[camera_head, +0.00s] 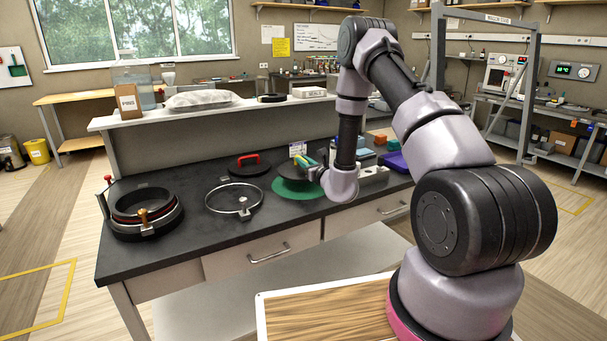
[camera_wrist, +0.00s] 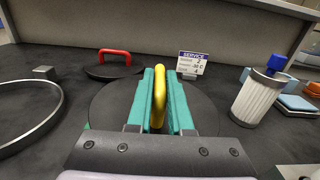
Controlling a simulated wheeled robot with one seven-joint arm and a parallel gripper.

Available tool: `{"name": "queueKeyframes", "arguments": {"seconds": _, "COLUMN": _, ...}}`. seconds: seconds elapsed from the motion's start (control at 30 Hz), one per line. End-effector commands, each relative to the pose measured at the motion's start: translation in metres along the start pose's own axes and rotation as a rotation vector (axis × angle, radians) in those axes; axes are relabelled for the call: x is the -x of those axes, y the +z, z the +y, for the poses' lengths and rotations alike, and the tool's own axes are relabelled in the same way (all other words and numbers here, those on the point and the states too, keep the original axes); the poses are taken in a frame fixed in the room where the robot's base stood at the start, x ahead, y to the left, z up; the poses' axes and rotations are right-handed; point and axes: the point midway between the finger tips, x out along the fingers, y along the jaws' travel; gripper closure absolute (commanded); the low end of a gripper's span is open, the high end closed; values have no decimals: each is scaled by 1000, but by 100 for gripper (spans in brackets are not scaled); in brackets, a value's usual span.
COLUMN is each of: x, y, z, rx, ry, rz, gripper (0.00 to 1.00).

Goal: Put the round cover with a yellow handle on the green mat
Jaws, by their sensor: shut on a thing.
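The round dark cover (camera_wrist: 108,108) has a yellow handle (camera_wrist: 160,88) standing up at its middle. My gripper (camera_wrist: 160,85) is shut on this handle, with a teal finger on each side. In the head view the cover (camera_head: 290,184) is over the green mat (camera_head: 283,193), whose front edge shows below it. I cannot tell whether the cover touches the mat or hangs just above it. My gripper (camera_head: 312,170) is partly hidden by my wrist in the head view.
A dark cover with a red handle (camera_head: 248,163) lies behind and left. A white filter cylinder (camera_wrist: 256,97) and a service sign (camera_wrist: 191,63) are near. Coloured boxes (camera_head: 397,161) lie right.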

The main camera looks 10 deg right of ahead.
Motion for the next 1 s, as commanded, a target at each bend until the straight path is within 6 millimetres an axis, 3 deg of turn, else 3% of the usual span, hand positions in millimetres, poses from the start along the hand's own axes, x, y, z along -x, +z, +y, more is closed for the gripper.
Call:
{"name": "queueKeyframes", "arguments": {"seconds": 0.3, "x": 0, "y": -40, "z": 1, "rx": 0, "ry": -1, "rz": 1, "gripper": 100}}
{"name": "queueKeyframes", "arguments": {"seconds": 0.67, "x": 0, "y": -44, "z": 1, "rx": 1, "ry": 0, "rz": -1, "gripper": 100}}
{"name": "queueKeyframes", "arguments": {"seconds": 0.7, "x": 0, "y": -44, "z": 1, "rx": 1, "ry": 0, "rz": 0, "gripper": 74}}
{"name": "queueKeyframes", "arguments": {"seconds": 0.77, "x": 0, "y": -44, "z": 1, "rx": 1, "ry": 0, "rz": 0, "gripper": 52}}
{"name": "queueKeyframes", "arguments": {"seconds": 1.0, "x": 0, "y": -44, "z": 1, "rx": 1, "ry": 0, "rz": 0, "gripper": 52}}
